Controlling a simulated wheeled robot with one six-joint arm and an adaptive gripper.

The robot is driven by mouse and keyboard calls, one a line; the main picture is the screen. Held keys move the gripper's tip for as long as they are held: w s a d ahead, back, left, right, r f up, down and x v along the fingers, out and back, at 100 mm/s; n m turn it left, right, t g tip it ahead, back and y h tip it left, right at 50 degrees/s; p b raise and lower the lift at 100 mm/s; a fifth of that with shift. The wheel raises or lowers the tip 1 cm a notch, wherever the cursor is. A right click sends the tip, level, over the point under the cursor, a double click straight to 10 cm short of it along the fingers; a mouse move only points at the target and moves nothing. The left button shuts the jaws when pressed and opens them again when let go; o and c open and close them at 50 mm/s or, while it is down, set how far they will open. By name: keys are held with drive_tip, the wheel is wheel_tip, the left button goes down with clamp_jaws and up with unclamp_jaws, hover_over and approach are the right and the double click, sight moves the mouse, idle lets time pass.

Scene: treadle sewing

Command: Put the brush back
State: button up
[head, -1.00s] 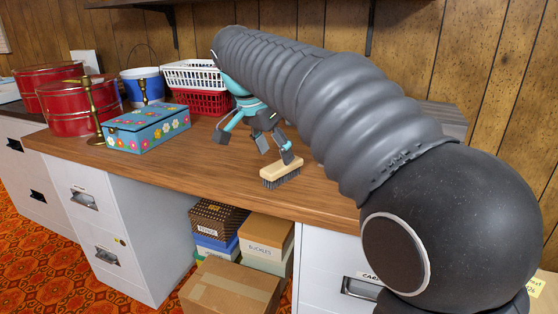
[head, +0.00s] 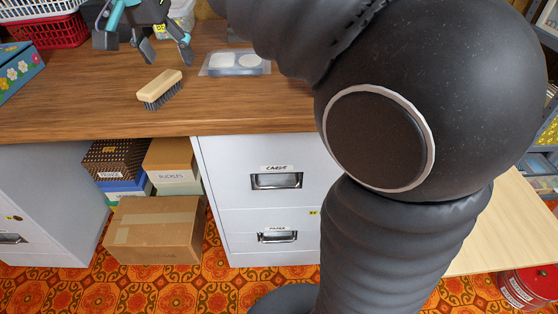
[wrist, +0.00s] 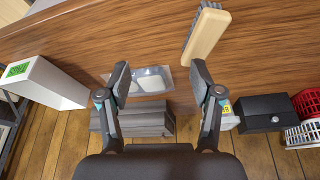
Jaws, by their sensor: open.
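The brush (head: 160,86) has a pale wooden back and dark grey bristles. It rests bristles down on the wooden tabletop, near the front edge in the head view. It also shows at the top of the wrist view (wrist: 205,36), beyond the right finger. My gripper (head: 146,48) is open and empty, above the tabletop and behind the brush in the head view. In the wrist view its two fingers (wrist: 160,80) are wide apart with nothing held between them. The brush is apart from the fingers in the head view.
A clear tray with two white pads (head: 236,63) lies right of the brush; the wrist view shows it between the fingers. A flowered box (head: 14,68) and red basket (head: 45,33) stand left. The wrist view shows a black box (wrist: 265,113). Tabletop around the brush is clear.

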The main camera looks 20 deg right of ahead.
drive_tip(key=s+d+f+n+t+y, duration=0.1)
drive_tip(key=s+d+f+n, duration=0.2)
drive_tip(key=s+d+f, duration=0.3)
drive_tip(key=s+d+f+n+t+y, duration=0.1)
drive_tip(key=s+d+f+n, duration=0.2)
drive_tip(key=s+d+f, duration=0.4)
drive_tip(key=s+f, duration=0.6)
drive_tip(key=s, duration=0.2)
drive_tip(key=shift+d, duration=0.15)
